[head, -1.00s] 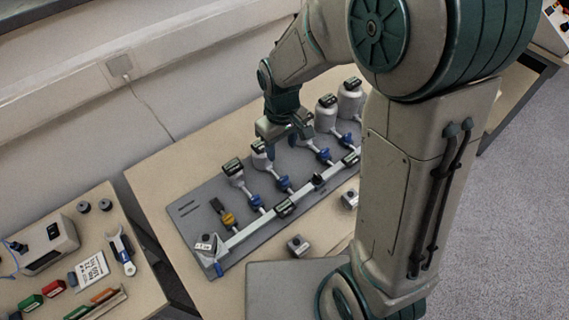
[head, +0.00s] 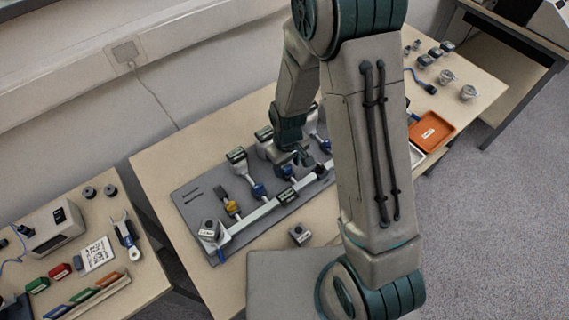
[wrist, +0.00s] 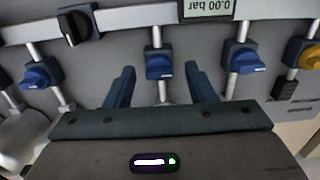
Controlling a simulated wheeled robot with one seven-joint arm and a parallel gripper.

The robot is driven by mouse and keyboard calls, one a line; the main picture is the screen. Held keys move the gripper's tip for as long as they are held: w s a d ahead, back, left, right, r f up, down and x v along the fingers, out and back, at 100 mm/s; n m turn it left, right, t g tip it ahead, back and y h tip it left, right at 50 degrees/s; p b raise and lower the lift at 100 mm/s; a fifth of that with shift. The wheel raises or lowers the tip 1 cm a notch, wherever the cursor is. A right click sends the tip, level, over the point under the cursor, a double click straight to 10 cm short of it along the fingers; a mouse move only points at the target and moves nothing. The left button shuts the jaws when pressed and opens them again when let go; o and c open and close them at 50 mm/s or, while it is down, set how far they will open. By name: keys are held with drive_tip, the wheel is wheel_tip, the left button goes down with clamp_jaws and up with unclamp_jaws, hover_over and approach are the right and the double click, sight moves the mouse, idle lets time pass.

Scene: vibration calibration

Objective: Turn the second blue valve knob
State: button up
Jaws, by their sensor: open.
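A grey board (head: 200,192) carries a pale pipe rail with a yellow valve knob (head: 231,207) and blue valve knobs. The blue knob (head: 258,190) nearest the yellow one is clear of my gripper. In the wrist view, it (wrist: 243,58) is right of my gripper (wrist: 158,76). The second blue knob (wrist: 158,65) from the yellow one lies between my two open fingers, near their tips, with a gap on each side. Another blue knob (wrist: 40,72) is to the left. In the head view my gripper (head: 304,159) is low over the board and hides the second knob.
A black knob (wrist: 78,25) and a pressure display reading 0.00 bar (wrist: 206,8) sit on the rail beyond the fingers. An orange tray (head: 432,133) is on the table's right. A left table (head: 130,285) holds tools.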

drive_tip(key=shift+f, duration=0.2)
drive_tip(key=c, duration=1)
drive_tip(key=shift+a, duration=0.15)
